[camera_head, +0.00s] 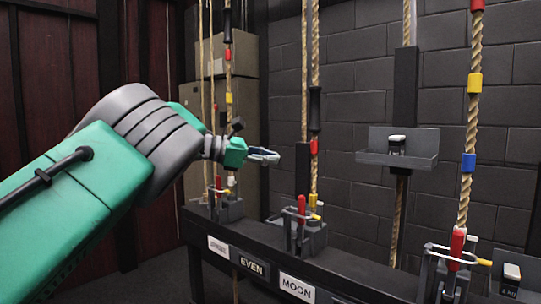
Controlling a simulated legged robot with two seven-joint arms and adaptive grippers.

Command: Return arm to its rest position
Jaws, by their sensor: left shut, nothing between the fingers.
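My left arm (75,205) comes in from the left, teal and grey, and reaches toward the middle. My left gripper (263,156) is shut and empty. It is in the air above the dark rail, between two ropes as seen in the picture, and I cannot tell its exact distance from them. Another box with a pale button (512,272) shows at the lower right edge. My right gripper is not in view.
A dark rail (370,279) carries red-handled rope locks (301,210) and labels reading EVEN (252,267) and MOON (297,288). Ropes (473,130) with coloured bands hang above it. A brick wall (345,60) and beige cabinets (247,105) stand behind.

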